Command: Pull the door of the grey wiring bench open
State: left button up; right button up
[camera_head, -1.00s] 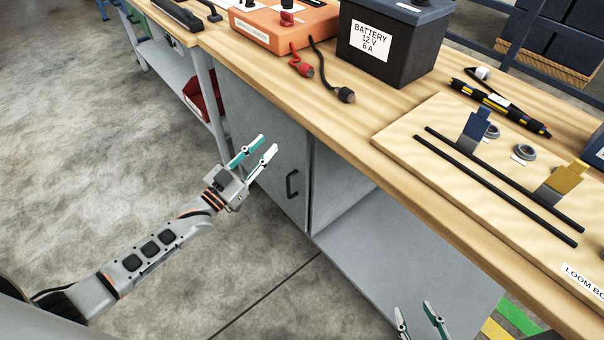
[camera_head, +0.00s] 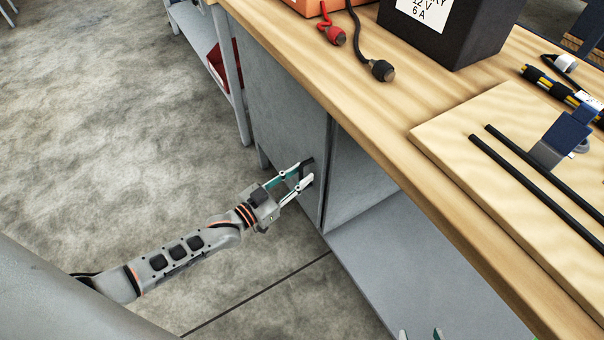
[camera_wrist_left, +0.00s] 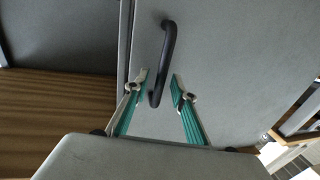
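The grey wiring bench has a wooden top (camera_head: 330,95) and a grey door (camera_head: 285,120) on its front, which looks shut. A black bar handle (camera_wrist_left: 168,45) stands on the door in the left wrist view; in the head view it is mostly hidden by my fingers. My left gripper (camera_head: 306,172) is at the handle, with its fingers apart. In the left wrist view its fingertips (camera_wrist_left: 160,80) lie on either side of the handle's lower part, with gaps visible. My right gripper (camera_head: 420,335) shows only its two fingertips, apart and empty, at the bottom edge.
An open grey compartment (camera_head: 400,265) lies right of the door. On the bench top are a black battery (camera_head: 455,30), cable clamps (camera_head: 382,70) and a loom board (camera_head: 480,150). A red bin (camera_head: 217,65) sits on a shelf behind. The floor (camera_head: 110,140) left of the bench is clear.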

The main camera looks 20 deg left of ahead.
pick_arm(q)
jog(key=shift+w+d, duration=0.2)
jog(key=shift+w, duration=0.1)
grip_shut()
